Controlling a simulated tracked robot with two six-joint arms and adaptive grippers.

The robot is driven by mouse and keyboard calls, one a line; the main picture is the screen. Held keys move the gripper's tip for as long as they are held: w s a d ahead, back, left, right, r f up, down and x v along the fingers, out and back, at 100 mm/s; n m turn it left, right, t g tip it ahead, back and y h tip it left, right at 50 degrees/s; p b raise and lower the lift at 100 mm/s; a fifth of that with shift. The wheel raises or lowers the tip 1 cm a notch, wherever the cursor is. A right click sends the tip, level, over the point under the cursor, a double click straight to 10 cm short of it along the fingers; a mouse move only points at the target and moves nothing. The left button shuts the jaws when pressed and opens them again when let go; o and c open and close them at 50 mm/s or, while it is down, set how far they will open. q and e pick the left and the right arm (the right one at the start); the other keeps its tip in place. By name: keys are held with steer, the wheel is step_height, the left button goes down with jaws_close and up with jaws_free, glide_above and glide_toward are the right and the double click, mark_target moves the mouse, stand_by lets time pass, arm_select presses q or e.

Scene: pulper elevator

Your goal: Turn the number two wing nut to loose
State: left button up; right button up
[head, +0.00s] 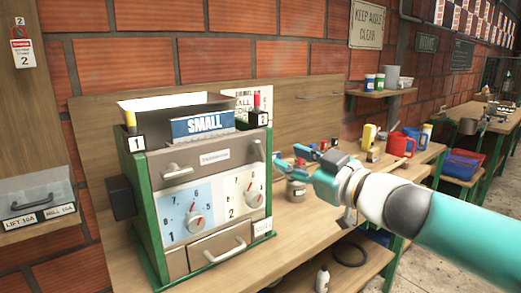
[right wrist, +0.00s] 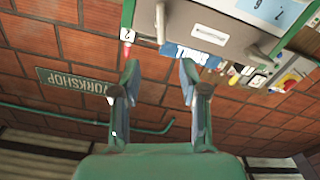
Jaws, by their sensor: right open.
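The machine (head: 155,215) is a green-framed, grey-fronted box on the bench. A small grey handle-like part (head: 257,150) is on the front below that tag; I cannot tell for sure which part is the wing nut. The tag (right wrist: 127,35) and the grey part (right wrist: 160,20) also show upside down in the right wrist view. My right gripper (head: 288,157) is open and empty, just right of the machine; its fingers (right wrist: 158,68) point towards that corner.
A post with tag 1 (head: 136,143) is at the machine's upper left. A jar (head: 296,188) stands on the bench by my gripper. Red jugs (head: 400,145) stand farther right.

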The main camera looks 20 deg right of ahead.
mark_target(261, 146)
steer(key=x, duration=1.1)
steer(key=shift+w+a, duration=0.2)
steer(key=shift+w, duration=0.1)
steer(key=shift+c, duration=0.4)
